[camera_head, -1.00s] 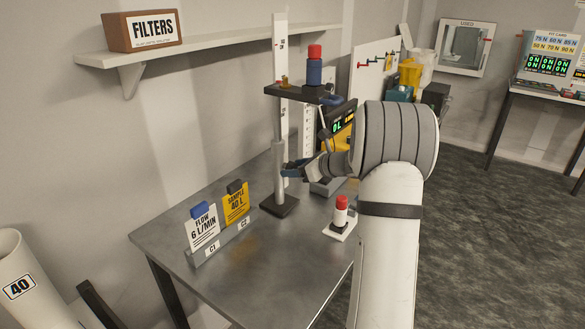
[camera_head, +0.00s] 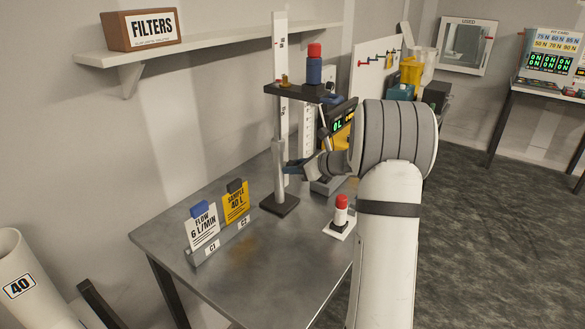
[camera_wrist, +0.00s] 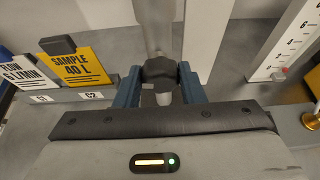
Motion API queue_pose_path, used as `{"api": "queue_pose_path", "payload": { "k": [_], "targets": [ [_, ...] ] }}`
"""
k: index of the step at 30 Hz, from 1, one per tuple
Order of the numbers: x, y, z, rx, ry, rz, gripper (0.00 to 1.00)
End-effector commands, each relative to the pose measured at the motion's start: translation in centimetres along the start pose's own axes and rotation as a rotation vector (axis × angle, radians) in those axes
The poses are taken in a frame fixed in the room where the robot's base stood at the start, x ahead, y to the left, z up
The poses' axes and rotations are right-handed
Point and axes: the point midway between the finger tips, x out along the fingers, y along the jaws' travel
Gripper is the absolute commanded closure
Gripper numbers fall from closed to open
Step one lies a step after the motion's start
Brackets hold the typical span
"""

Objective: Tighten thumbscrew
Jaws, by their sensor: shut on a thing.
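The thumbscrew is a dark lobed knob (camera_wrist: 160,73) in front of the grey stand post in the wrist view. My gripper (camera_wrist: 160,88) has its blue fingers on either side of the knob and is shut on it. In the head view my gripper (camera_head: 290,166) reaches in from the right to the stand post (camera_head: 278,160), where the knob is too small or hidden to make out. The post carries a dark platform (camera_head: 290,90) with a blue cylinder with a red cap (camera_head: 314,66) on it.
A card rack (camera_head: 222,240) holds a white flow card (camera_head: 203,230) and a yellow sample card (camera_head: 236,203) left of the stand. A white bottle with a red cap (camera_head: 341,212) stands to the right. The front of the metal bench (camera_head: 265,270) is clear.

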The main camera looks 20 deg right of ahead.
Motion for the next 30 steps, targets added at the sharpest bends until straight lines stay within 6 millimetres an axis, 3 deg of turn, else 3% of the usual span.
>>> {"api": "queue_pose_path", "payload": {
  "k": [20,30],
  "targets": [
    [-0.14,-0.09,-0.31,0.042,0.005,0.023,0.87],
    [-0.34,-0.28,-0.03,0.180,0.008,0.077,0.87]
  ]
}}
